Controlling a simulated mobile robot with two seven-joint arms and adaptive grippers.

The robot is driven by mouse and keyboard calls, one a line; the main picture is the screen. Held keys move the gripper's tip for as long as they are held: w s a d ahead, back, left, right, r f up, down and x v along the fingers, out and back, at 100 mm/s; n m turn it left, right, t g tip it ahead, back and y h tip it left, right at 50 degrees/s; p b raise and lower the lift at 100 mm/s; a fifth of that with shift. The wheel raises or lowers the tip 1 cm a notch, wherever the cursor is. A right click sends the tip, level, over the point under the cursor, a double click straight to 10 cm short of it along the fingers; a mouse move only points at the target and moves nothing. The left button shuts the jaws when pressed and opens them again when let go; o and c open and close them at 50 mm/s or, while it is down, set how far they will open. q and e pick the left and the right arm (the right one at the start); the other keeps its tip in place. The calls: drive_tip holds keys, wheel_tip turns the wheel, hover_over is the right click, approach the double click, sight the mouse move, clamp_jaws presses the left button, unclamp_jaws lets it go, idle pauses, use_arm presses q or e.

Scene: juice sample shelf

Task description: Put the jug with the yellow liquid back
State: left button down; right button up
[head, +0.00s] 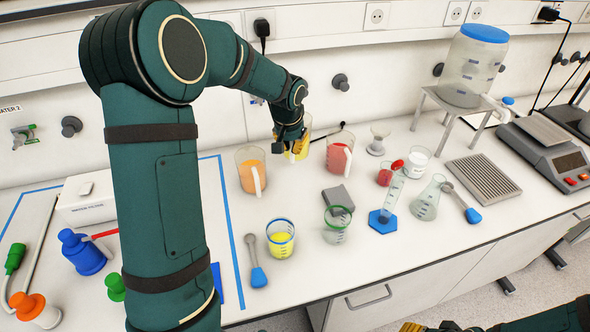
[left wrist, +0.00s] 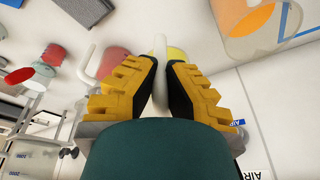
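The jug with the yellow liquid (head: 303,150) is at the back of the counter, between the orange jug and the red jug, partly hidden by my left gripper (head: 290,147). In the left wrist view, my left gripper's fingers (left wrist: 162,68) are closed on both sides of its white handle (left wrist: 160,46), with some yellow (left wrist: 177,54) behind. I cannot tell whether the jug touches the counter. Only a yellow bit of my right gripper (head: 412,327) shows at the bottom edge of the head view; its fingers' state is unclear.
The orange jug (head: 252,172) and red jug (head: 339,157) stand close on either side. A beaker with yellow liquid (head: 281,240), a greenish beaker (head: 337,224), a flask (head: 427,200) and a spoon (head: 256,264) stand or lie in front. The wall is close behind.

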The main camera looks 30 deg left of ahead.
use_arm(q)
wheel_tip(320, 180, down, 10)
drive_tip(key=shift+b, duration=0.3)
idle(0.4)
drive_tip(key=c, duration=1.1)
unclamp_jaws()
drive_tip(key=shift+c, duration=0.2)
drive_tip(key=v, duration=1.2)
drive_tip(key=shift+s+p, duration=0.15)
drive_tip(key=shift+p, duration=0.25)
